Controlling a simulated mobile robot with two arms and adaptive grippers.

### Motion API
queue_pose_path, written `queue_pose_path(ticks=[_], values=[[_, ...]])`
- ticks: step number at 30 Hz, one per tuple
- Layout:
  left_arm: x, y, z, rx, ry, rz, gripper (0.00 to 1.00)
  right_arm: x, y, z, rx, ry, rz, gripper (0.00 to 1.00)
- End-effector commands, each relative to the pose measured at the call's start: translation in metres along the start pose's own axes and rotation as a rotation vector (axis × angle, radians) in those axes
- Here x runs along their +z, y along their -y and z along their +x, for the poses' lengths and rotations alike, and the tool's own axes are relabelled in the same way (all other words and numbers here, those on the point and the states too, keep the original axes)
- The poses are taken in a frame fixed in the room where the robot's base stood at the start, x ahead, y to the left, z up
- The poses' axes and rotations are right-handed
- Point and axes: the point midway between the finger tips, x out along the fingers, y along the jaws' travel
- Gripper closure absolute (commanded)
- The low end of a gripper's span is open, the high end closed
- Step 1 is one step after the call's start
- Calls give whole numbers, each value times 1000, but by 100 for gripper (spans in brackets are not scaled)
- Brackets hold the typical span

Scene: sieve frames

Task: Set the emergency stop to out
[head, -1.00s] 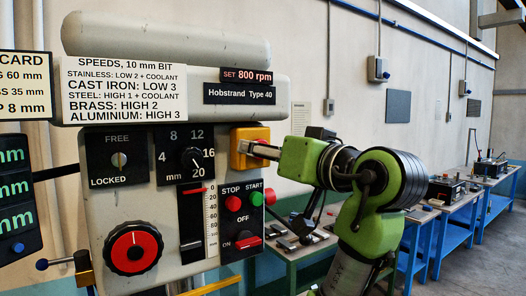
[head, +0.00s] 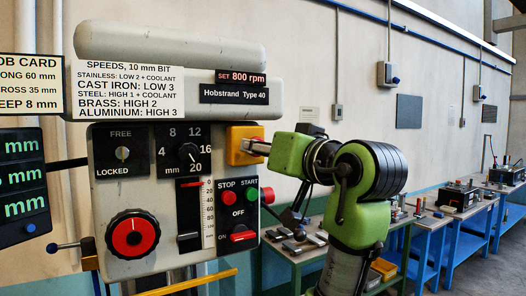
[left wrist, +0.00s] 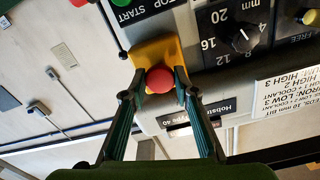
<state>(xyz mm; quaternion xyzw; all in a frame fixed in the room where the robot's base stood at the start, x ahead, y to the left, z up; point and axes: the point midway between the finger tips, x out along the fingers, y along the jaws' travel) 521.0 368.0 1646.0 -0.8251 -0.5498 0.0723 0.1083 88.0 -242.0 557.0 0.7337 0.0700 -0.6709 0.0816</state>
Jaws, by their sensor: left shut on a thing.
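The emergency stop is a red mushroom button (left wrist: 159,79) on a yellow box (head: 236,152) at the right side of the drill press head. In the left wrist view the yellow box (left wrist: 150,52) shows behind the button. My left gripper (left wrist: 163,82) has its two fingers on either side of the red button, shut on it. In the head view my left gripper (head: 257,147) reaches the yellow box from the right, and its fingers mostly hide the button. Whether the button is in or out I cannot tell. My right gripper is not in view.
Below the box are the STOP (head: 228,198) and START (head: 250,196) buttons, and a red ON/OFF switch (head: 242,236). A second red knob (head: 267,195) sticks out at the panel's right edge. Blue benches (head: 425,225) with small machines stand along the wall at right.

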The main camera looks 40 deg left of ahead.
Motion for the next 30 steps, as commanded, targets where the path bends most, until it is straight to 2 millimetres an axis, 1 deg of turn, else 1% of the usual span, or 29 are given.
queue_pose_path(ticks=[1, 2, 3, 5, 10, 12, 16, 20, 27, 30], values=[[2, 0, 0, 1, 4, 1, 65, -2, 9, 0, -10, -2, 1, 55], [2, 0, 0, 1, 4, 1, 57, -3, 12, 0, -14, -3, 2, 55], [1, 0, 0, 1, 4, 1, 55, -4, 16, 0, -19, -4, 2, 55], [1, 0, 0, 0, 3, 1, 55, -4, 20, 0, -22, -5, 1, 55], [1, 0, 0, -1, 2, 0, 55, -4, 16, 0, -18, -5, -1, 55], [1, 0, 0, -1, 2, 0, 55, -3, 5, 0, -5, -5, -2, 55], [0, 0, -9, 0, 0, 0, 55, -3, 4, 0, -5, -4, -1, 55], [0, -1, -31, 3, 0, 0, 55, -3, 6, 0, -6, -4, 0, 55], [0, -2, -84, 4, 1, 0, 55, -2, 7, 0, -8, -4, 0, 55], [0, -2, -100, 4, 1, 0, 55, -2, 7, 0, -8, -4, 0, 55]])
